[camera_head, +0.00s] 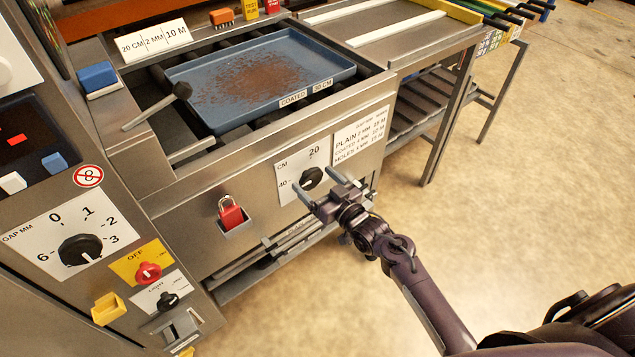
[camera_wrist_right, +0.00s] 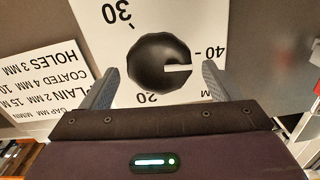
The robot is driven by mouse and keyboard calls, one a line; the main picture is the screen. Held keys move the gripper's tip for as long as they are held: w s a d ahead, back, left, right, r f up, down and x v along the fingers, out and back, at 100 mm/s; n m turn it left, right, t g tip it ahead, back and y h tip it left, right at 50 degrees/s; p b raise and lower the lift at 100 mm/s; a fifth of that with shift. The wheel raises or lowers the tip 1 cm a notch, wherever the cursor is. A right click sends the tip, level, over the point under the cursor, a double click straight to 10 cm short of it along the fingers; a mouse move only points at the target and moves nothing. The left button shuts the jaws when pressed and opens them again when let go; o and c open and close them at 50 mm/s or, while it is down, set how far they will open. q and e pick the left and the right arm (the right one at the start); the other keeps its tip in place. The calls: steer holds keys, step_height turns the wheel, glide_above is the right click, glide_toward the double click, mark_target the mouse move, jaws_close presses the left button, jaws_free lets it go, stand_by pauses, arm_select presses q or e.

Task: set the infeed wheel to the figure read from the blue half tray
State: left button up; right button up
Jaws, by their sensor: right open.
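The infeed wheel is a black round knob (camera_head: 311,178) on a white CM plate on the machine's front. In the right wrist view the knob (camera_wrist_right: 150,66) shows its white pointer line aimed right, near the 40 mark. The plate figures 20, 30 and 40 are readable there, upside down. My right gripper (camera_head: 316,181) is open in front of the knob, its fingers (camera_wrist_right: 158,85) to either side below it; contact cannot be told. The blue half tray (camera_head: 215,116) lies on the infeed, with brown crumbs, labelled COATED (camera_head: 293,99) and 30 CM (camera_head: 322,86). My left gripper is not in view.
A red padlock (camera_head: 230,213) hangs left of the knob plate. A printed table of plain, coated and holes settings (camera_head: 360,134) sits right of it. A GAP MM dial (camera_head: 80,250) and a red OFF switch (camera_head: 148,272) are at left. Floor at right is clear.

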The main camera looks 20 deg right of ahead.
steer(key=c, duration=0.9)
steer(key=shift+c, duration=0.2)
steer(key=shift+n, duration=0.3)
